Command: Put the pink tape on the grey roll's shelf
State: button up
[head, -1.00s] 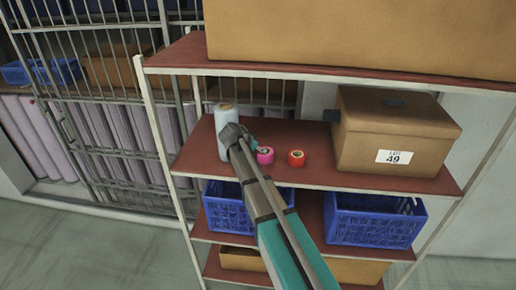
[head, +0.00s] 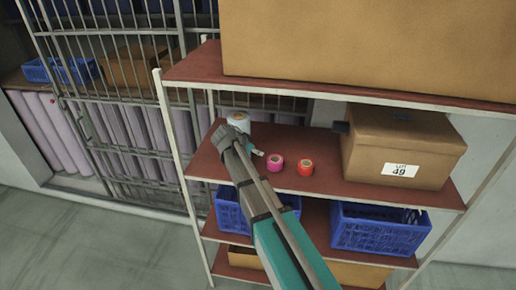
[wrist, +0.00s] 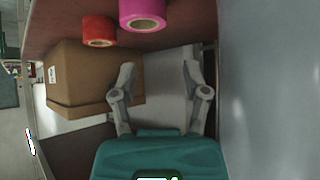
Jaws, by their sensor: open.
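The pink tape (head: 276,164) lies on the middle red-brown shelf (head: 330,186), just left of the red tape (head: 305,167). The pale grey roll (head: 238,121) stands upright on this same shelf, further left; my arm hides its lower part. My gripper (wrist: 158,72) is open and nothing shows between its fingers. In the head view it is mostly hidden behind my wrist, with one fingertip showing between the roll and the pink tape. The wrist view shows the pink tape (wrist: 143,13) and the red tape (wrist: 98,30) at the top, apart from the fingers.
A brown lidded box (head: 402,145) fills the shelf's right part. A large carton (head: 370,45) stands on the shelf above. Blue crates (head: 379,230) sit on the shelf below. A barred cage (head: 110,110) stands behind at the left.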

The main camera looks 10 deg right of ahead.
jog(key=shift+s+a+r, duration=0.2)
jog(key=shift+a+r, duration=0.1)
jog(key=shift+r, duration=0.05)
jog(key=shift+s, duration=0.1)
dwell(0.5)
jog(key=s+d+f+n+g+y, duration=0.1)
jog(key=s+d+f+n+y, duration=0.1)
jog(key=s, duration=0.6)
jog(key=s+d+f+n+g+y, duration=0.2)
jog(key=s+n, duration=0.3)
jog(key=s, duration=0.4)
jog(key=s+d+f+n+g+y, duration=0.2)
jog(key=s+d+n+y, duration=0.1)
jog(key=s, duration=0.6)
jog(key=shift+s+d+n+y, duration=0.2)
jog(key=shift+d+n+y, duration=0.2)
jog(key=shift+n, duration=0.3)
